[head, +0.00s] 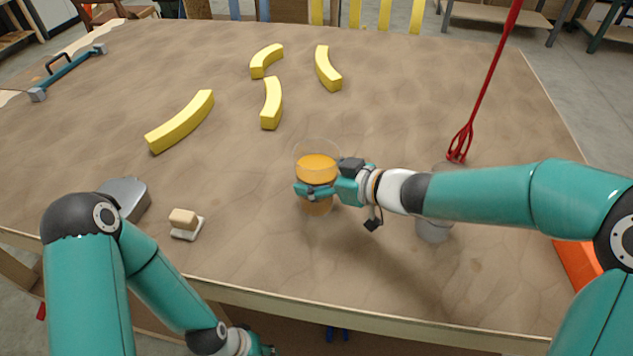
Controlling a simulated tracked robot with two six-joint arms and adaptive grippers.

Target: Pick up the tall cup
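A tall clear cup (317,167) with orange contents stands upright near the middle of the table. My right gripper (314,190) reaches in from the right, with its fingers around the cup at mid-height. One finger crosses in front of the cup; the far side is hidden, so I cannot tell whether the fingers press on it. I cannot tell whether the cup's base touches the table. Only a small part of my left gripper (264,350) shows at the bottom edge, and its fingertips are out of view.
A grey cup (434,230) stands partly behind my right forearm. A red whisk-like tool (461,143) is at the right. Several yellow curved pieces (181,121) lie farther back. A small beige-topped block (183,219) and a grey metal container (130,196) are at the left.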

